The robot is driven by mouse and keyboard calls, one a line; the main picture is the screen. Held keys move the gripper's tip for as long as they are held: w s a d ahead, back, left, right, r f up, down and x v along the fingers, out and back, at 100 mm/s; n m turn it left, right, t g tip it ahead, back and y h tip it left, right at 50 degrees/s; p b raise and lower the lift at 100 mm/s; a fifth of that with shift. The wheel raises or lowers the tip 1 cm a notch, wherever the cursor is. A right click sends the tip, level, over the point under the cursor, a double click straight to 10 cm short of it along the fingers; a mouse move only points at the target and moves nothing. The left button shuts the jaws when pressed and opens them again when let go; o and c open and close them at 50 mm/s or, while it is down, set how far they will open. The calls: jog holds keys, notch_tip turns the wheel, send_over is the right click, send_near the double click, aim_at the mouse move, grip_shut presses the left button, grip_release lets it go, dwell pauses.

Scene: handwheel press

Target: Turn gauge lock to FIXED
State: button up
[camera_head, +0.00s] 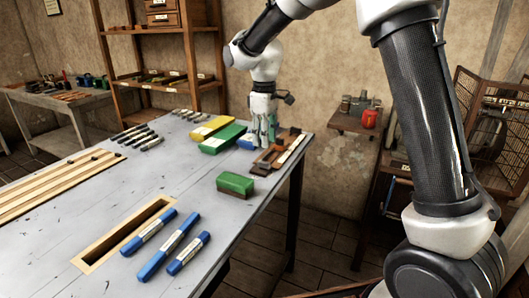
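My gripper (263,137) points down over the far right corner of the grey table (130,205). It is small in view, and I cannot tell whether its fingers are apart or closed. A brown wooden fixture (292,149) with a pale strip lies at that corner, just right of and below the fingers. Whether they touch it is not clear. I cannot make out a gauge lock or a FIXED mark at this size; the gripper may hide part of the fixture.
Left of the gripper lie a green box (222,138), a yellow box (212,127) and a blue block (247,142). A green-topped eraser (235,184) and several blue markers (169,246) are nearer. A shelf (160,80) stands behind; a red container (370,118) is right.

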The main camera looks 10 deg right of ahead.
notch_tip(320, 180, up, 4)
jog(key=shift+f, duration=0.1)
dwell(0.4)
jog(key=s+d+r+m+t, duration=0.2)
jog(key=s+d+m, duration=0.3)
jog(key=s+d, duration=0.6)
jog(key=s+d+r+m+t, duration=0.2)
jog(key=s+d+m, duration=0.4)
jog(key=s+d, duration=0.6)
jog(key=shift+s+d+r, duration=0.2)
jog(key=shift+s+r, duration=0.3)
jog(key=shift+s, duration=3.65)
